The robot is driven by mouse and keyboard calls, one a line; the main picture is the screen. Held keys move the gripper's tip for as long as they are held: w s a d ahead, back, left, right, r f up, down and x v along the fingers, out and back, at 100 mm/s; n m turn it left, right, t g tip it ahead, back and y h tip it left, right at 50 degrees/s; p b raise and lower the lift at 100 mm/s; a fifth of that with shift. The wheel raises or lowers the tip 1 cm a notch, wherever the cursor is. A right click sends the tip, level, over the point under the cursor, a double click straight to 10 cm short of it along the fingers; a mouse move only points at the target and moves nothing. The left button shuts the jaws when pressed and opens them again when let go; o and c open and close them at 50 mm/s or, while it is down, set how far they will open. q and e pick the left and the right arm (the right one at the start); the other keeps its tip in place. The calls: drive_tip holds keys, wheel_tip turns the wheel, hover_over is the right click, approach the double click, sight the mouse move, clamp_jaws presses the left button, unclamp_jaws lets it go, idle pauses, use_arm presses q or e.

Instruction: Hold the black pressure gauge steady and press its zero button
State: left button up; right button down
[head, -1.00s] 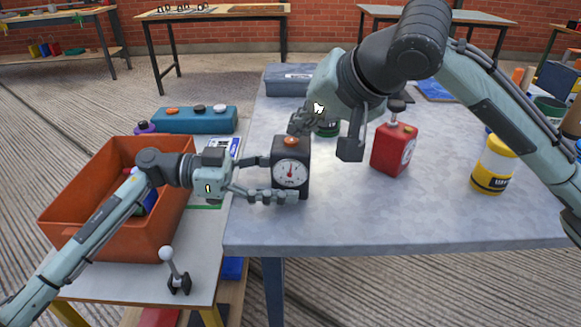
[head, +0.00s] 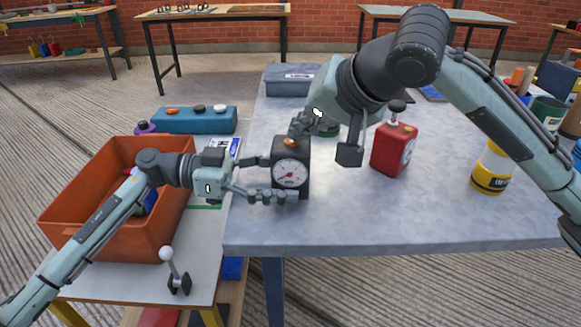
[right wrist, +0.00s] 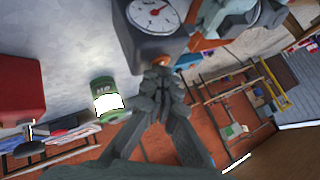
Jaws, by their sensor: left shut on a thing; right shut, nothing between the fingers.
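The black pressure gauge (head: 304,150) stands upright on the grey table, its white dial (head: 290,173) facing me. The dial's red needle points to the lower left. My left gripper (head: 278,178) is shut on the gauge, one finger on the far side and one across the near lower part. My right gripper (head: 297,132) is shut and empty at the gauge's top, its fingertips at the orange button (head: 290,142), partly covering it. In the right wrist view the closed fingertips (right wrist: 160,78) meet the top of the gauge (right wrist: 155,45); I cannot see exact contact.
A green can (right wrist: 106,98) is close to my right fingers. An orange bin (head: 110,225) sits left on a lower table. The table's front is clear.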

sight(301, 146)
drive_tip(key=shift+r, duration=3.3)
use_arm(q)
drive_tip(key=o, duration=0.9)
drive_tip(key=shift+o, duration=0.2)
